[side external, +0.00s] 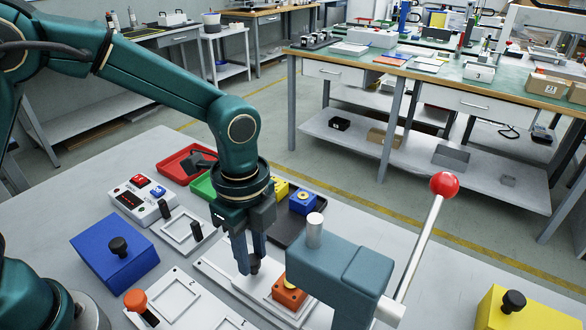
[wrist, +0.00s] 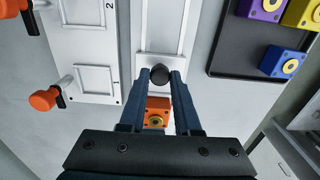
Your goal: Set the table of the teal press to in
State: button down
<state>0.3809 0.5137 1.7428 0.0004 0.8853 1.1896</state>
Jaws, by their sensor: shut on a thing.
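The teal press (side external: 340,268) stands at the front centre right in the side view, with a red ball (side external: 444,184) on its raised lever. A pale sliding table on a white rail base (side external: 213,267) runs out from under its head. An orange block (side external: 289,294) with a yellow ring sits on the table by the press head; the wrist view shows it between my fingers (wrist: 157,113). My gripper (side external: 251,264) points down and is shut on the table's black knob (wrist: 160,76). The press head partly hides the block and table in the side view.
A blue box with a black knob (side external: 115,251) and a white fixture with an orange handle (side external: 137,300) are at left. A dark tray (wrist: 225,62) with purple, yellow and blue blocks lies beside the press. A yellow box (side external: 528,312) is at far right.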

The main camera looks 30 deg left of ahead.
aim_at(272, 282)
jog(key=shift+d, duration=1.8)
jog(key=c, duration=0.6)
grip_release()
jog(key=shift+r, duration=0.15)
notch_tip(272, 282, up, 5)
jog(key=shift+f, duration=0.1)
